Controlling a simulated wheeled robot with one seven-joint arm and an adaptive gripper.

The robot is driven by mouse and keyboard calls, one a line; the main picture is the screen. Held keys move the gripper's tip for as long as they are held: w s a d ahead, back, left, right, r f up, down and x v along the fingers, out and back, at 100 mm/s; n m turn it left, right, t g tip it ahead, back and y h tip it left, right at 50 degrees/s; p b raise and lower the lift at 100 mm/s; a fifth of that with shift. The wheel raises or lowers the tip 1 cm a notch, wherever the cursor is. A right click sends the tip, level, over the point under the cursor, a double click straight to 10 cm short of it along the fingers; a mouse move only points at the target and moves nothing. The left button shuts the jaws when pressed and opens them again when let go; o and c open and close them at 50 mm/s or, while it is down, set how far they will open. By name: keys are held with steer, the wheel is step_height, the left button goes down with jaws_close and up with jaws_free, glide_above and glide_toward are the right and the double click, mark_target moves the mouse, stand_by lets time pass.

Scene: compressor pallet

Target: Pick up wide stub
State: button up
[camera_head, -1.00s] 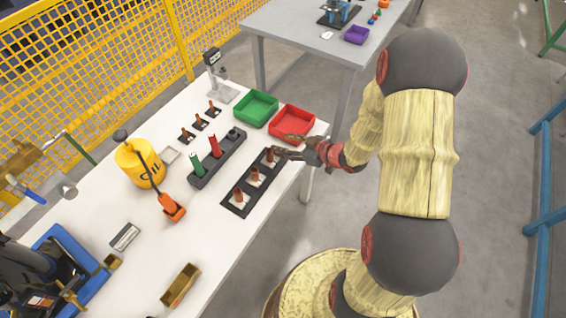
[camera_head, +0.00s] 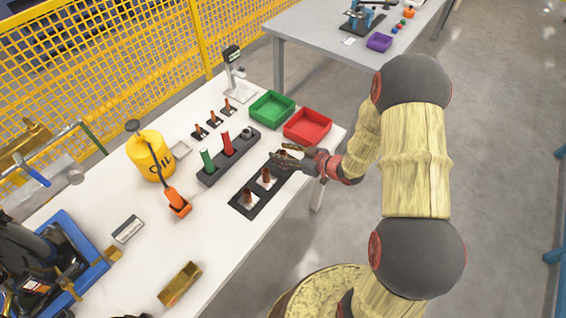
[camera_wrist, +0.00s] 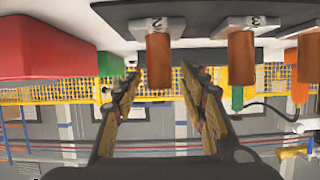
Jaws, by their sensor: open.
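Several brown cylindrical stubs stand upright in a black rack (camera_head: 241,209) on the white table. The near one (camera_head: 248,197) and middle one (camera_head: 266,177) show clearly in the head view; the far one is largely hidden by my gripper (camera_head: 281,157). In the wrist view, which is upside down, my gripper (camera_wrist: 167,76) is open with its fingers spread either side of the end of a stub (camera_wrist: 159,62) at the label "2". Another stub (camera_wrist: 241,58) stands at label "3", with a third (camera_wrist: 309,58) at the right edge. I cannot tell which is the wide one.
A red bin (camera_head: 308,127) and a green bin (camera_head: 272,109) lie just beyond the rack. A dark holder (camera_head: 213,174) with green and red pieces runs alongside it. A yellow oil can (camera_head: 150,156) stands further left.

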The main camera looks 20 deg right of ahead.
jaws_close()
stand_by(0.5)
